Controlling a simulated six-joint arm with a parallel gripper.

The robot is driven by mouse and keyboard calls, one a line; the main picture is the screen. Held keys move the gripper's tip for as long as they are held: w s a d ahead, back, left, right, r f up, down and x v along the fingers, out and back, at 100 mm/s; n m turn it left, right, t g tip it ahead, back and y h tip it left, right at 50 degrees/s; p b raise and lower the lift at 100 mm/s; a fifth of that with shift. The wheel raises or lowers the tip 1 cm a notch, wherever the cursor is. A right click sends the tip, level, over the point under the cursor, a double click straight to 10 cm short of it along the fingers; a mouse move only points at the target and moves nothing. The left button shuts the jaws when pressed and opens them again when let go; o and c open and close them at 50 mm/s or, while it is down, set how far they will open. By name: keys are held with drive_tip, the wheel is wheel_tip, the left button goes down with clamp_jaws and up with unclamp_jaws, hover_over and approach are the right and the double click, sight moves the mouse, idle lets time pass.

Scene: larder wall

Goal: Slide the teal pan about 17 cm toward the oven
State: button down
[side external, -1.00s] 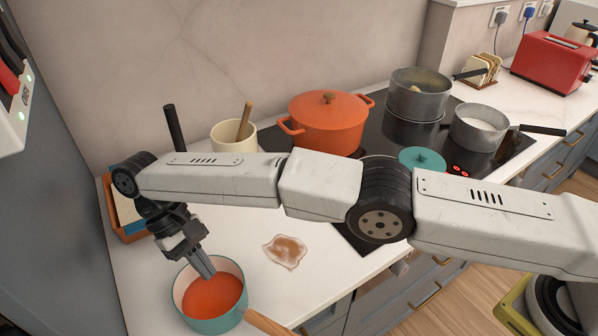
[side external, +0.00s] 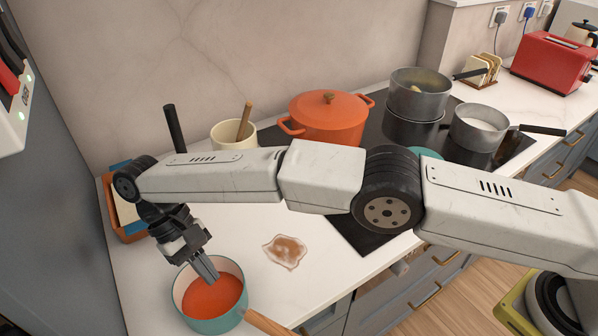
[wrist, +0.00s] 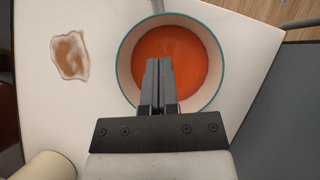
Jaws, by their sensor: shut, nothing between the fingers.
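The teal pan (side external: 212,322), full of orange-red soup (side external: 212,298), stands on the white worktop at the front left. Its wooden handle (side external: 268,322) points to the lower right. My gripper (side external: 212,276) is shut and empty, pointing down over the pan's far side. In the wrist view, my gripper (wrist: 159,64) has its fingertips over the soup, inside the rim of the teal pan (wrist: 123,72). I cannot tell whether the fingers touch the pan's wall or the soup.
A brown spill (side external: 285,251) lies on the worktop right of the pan. An orange casserole (side external: 327,120), grey pots (side external: 417,100) and a mostly hidden teal lid (side external: 428,153) are on the black hob. A cream crock (side external: 228,140) stands behind my arm. A wall unit (side external: 12,100) is at left.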

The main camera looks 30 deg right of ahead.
sight(251, 312)
drive_tip(key=shift+s, duration=0.15)
drive_tip(key=shift+s+d, duration=0.7)
drive_tip(key=shift+s, duration=0.95)
drive_tip(key=shift+s+d, duration=0.7)
drive_tip(key=shift+s, duration=0.95)
drive_tip(key=shift+s+d, duration=0.7)
drive_tip(key=shift+s, duration=0.95)
drive_tip(key=shift+f, duration=0.85)
drive_tip(key=shift+w+a, duration=0.25)
drive_tip(key=shift+w, duration=0.4)
drive_tip(key=shift+w+a, duration=0.2)
drive_tip(key=shift+w, duration=0.4)
drive_tip(key=shift+w+a, duration=0.25)
drive_tip(key=shift+w, duration=0.4)
drive_tip(key=shift+r, duration=0.7)
